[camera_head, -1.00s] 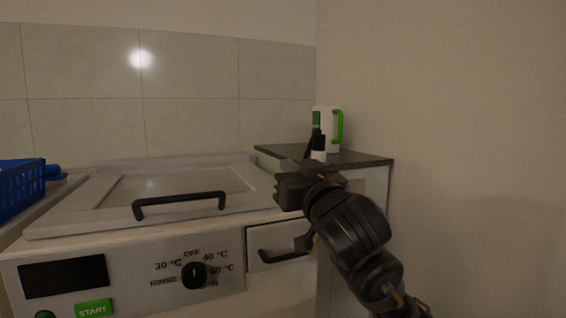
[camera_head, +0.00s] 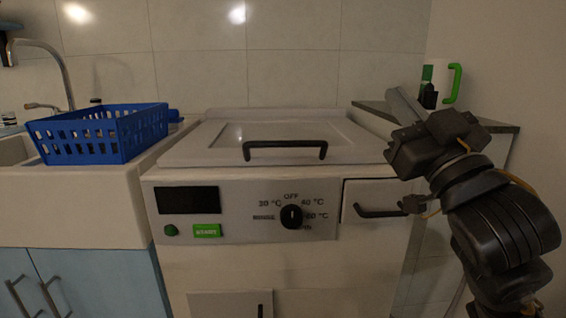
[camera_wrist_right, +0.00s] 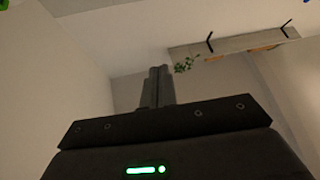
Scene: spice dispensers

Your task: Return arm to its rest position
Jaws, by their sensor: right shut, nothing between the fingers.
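My right arm comes in from the lower right in the head view. Its right gripper (camera_head: 394,95) points up and to the left, in front of the dark counter and above the washing machine's drawer. The right wrist view shows its two fingers (camera_wrist_right: 159,72) pressed together with nothing between them, pointing toward the upper walls and ceiling. The gripper appears to hold nothing. My left gripper is not in view.
A top-loading washing machine (camera_head: 210,280) with a closed lid (camera_head: 215,150) stands in the middle. A white and green jug (camera_head: 439,76) stands on the dark-topped counter (camera_head: 502,127), close behind the right gripper. A blue basket (camera_head: 95,140) sits by the sink at left.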

